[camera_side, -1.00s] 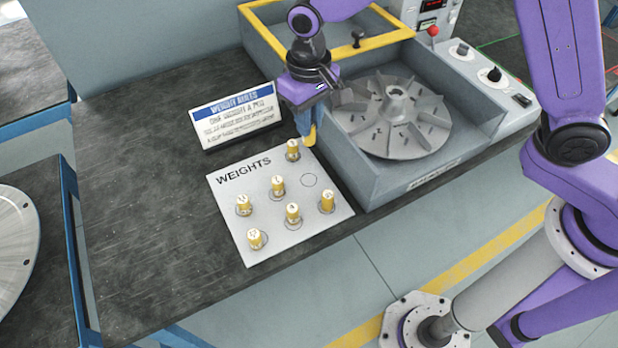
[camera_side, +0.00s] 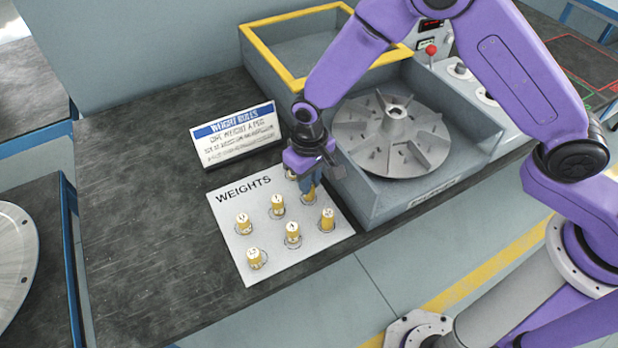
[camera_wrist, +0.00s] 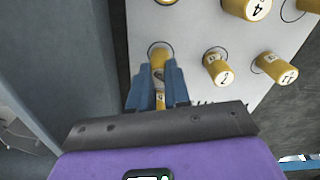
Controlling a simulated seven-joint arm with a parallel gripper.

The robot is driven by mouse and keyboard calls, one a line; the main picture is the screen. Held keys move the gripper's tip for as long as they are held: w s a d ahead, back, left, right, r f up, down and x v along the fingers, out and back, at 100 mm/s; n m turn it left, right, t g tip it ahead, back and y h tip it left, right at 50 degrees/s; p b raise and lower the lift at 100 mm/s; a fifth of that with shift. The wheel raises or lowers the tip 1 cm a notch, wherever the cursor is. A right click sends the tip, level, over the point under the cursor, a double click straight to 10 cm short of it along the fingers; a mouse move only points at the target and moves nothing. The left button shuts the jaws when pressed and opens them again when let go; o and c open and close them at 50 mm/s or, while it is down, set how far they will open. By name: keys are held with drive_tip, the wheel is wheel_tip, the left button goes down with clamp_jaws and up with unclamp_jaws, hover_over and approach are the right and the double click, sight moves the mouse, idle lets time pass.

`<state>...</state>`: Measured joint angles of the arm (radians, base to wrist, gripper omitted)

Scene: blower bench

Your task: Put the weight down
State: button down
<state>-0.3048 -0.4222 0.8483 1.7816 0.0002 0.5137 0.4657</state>
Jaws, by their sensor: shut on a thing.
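My gripper (camera_side: 310,183) is over the white weights sheet (camera_side: 238,264), at its right side near the blower housing. It is shut on a yellow weight (camera_side: 310,195), which is partly hidden by the fingers. In the wrist view, the weight (camera_wrist: 158,60) stands between the blue fingers (camera_wrist: 157,88), lined up with a printed circle (camera_wrist: 150,45). I cannot tell whether its base touches the sheet. Several other yellow weights stand upright on the sheet, among them one (camera_side: 327,219) just in front of the gripper and one (camera_side: 278,206) to its left.
The grey blower housing (camera_side: 385,205) with its finned rotor (camera_side: 395,135) is close to the right of my gripper. A sign (camera_side: 235,135) stands behind the sheet. The dark bench top (camera_side: 130,200) is clear on the left.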

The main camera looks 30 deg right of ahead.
drive_tip(key=shift+f, duration=0.35)
drive_tip(key=c, duration=1.1)
unclamp_jaws()
drive_tip(key=shift+r, duration=0.1)
wheel_tip(320, 180, up, 12)
drive_tip(key=shift+r, duration=0.25)
